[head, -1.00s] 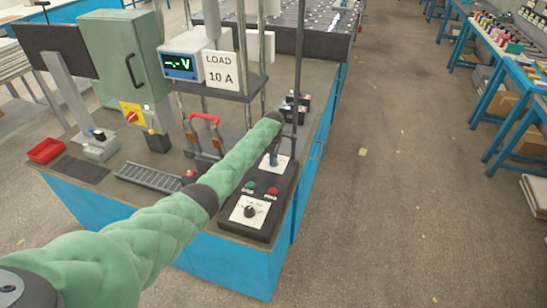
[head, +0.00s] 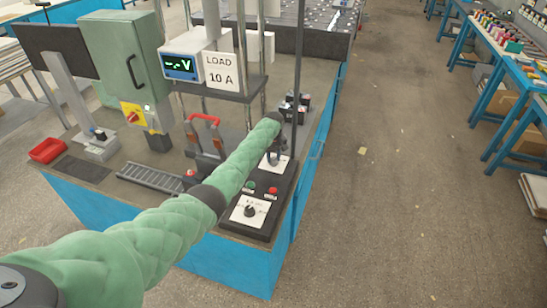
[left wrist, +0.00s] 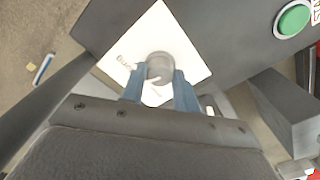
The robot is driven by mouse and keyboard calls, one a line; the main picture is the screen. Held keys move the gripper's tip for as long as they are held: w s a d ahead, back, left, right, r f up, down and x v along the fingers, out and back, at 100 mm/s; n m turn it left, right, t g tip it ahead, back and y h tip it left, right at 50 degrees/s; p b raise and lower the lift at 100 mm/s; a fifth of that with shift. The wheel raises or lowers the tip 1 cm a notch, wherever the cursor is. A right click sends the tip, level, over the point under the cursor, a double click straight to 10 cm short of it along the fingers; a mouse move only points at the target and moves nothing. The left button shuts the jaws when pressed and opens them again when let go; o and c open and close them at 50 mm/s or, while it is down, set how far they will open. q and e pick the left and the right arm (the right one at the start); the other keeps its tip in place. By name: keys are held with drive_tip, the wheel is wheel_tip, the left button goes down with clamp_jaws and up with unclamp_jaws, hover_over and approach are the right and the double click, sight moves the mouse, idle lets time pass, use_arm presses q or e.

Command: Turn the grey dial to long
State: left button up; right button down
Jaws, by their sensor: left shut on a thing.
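The grey dial (left wrist: 160,68) sits on a white label plate (left wrist: 185,35) in the left wrist view. Lettering on the plate appears upside down and is partly covered, seemingly "Long". The blue fingers of my left gripper (left wrist: 160,82) are on either side of the dial and shut on it. In the head view my left gripper (head: 273,153) is down at the far white plate (head: 282,168) of the black control box (head: 267,228). My arm and gripper hide the dial there, and its pointer direction cannot be told. My right gripper is not in view.
A second, dark dial (head: 249,211) is on the box's near plate. A green button (head: 249,186) and a red button (head: 272,190) lie between the plates. A post (head: 299,70) stands close to my wrist.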

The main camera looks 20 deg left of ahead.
sight(274, 159)
use_arm(q)
drive_tip(key=m, duration=0.3)
drive_tip(key=shift+m, duration=1)
drive_tip(key=o, duration=1)
drive_tip(key=shift+c, duration=0.2)
drive_tip(key=shift+r, duration=0.15)
wheel_tip(274, 159, up, 3)
drive_tip(key=shift+b, duration=0.8)
wheel_tip(274, 159, up, 3)
drive_tip(key=shift+r+b, duration=0.2)
drive_tip(key=shift+b, duration=0.3)
drive_tip(key=shift+r, duration=0.55)
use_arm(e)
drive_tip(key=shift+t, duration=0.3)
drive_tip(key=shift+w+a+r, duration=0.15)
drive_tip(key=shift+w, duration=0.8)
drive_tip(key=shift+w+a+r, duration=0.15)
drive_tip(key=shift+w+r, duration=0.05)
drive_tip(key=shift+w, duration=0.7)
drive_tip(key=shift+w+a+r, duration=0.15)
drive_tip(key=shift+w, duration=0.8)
